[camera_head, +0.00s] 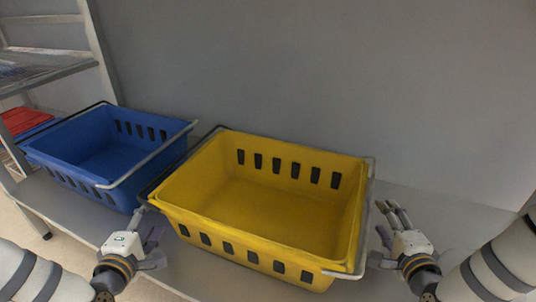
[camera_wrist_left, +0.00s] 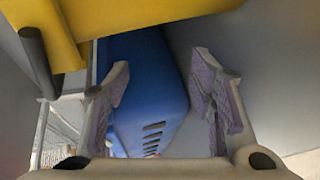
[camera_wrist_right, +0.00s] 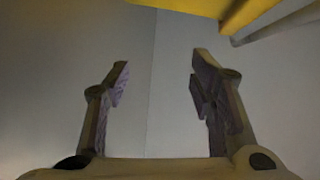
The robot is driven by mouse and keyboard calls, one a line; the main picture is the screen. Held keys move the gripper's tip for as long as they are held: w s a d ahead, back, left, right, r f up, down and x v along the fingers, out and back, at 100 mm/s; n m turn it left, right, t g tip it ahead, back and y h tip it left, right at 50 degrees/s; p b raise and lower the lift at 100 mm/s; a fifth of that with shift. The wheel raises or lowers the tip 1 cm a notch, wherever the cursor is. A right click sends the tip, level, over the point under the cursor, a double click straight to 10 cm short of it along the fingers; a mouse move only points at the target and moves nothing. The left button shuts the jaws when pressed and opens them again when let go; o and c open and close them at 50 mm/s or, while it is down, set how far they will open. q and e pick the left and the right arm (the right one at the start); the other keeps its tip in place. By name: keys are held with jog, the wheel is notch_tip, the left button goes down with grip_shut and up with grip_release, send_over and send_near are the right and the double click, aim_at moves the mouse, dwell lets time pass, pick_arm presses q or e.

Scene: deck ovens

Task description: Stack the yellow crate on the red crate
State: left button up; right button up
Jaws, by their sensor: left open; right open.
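The yellow crate (camera_head: 270,205) is empty and sits upright on a grey surface in the middle of the head view, with a metal bar handle at each short end. Its edge also shows at the top of the left wrist view (camera_wrist_left: 150,18) and right wrist view (camera_wrist_right: 205,6). My left gripper (camera_head: 152,232) is open and empty beside the crate's left end, near the handle. My right gripper (camera_head: 384,232) is open and empty beside its right end. A red item (camera_head: 24,120), possibly the red crate, is partly visible at the far left; most is hidden.
An empty blue crate (camera_head: 105,150) stands close to the left of the yellow one and also shows between my left fingers in the left wrist view (camera_wrist_left: 145,85). A metal shelf rack (camera_head: 50,70) stands at the left. A grey wall (camera_head: 320,75) rises behind the crates.

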pick_arm(q)
jog(key=x, duration=0.6)
jog(key=shift+w, duration=0.15)
pick_arm(e)
jog(key=x, duration=0.6)
jog(key=shift+w, duration=0.15)
pick_arm(q)
jog(key=shift+w+d, duration=0.1)
jog(key=shift+d, duration=0.3)
pick_arm(e)
jog(key=shift+w+a, duration=0.1)
jog(key=shift+a, duration=0.3)
pick_arm(q)
jog(key=shift+d, duration=0.4)
pick_arm(e)
jog(key=shift+a, duration=0.4)
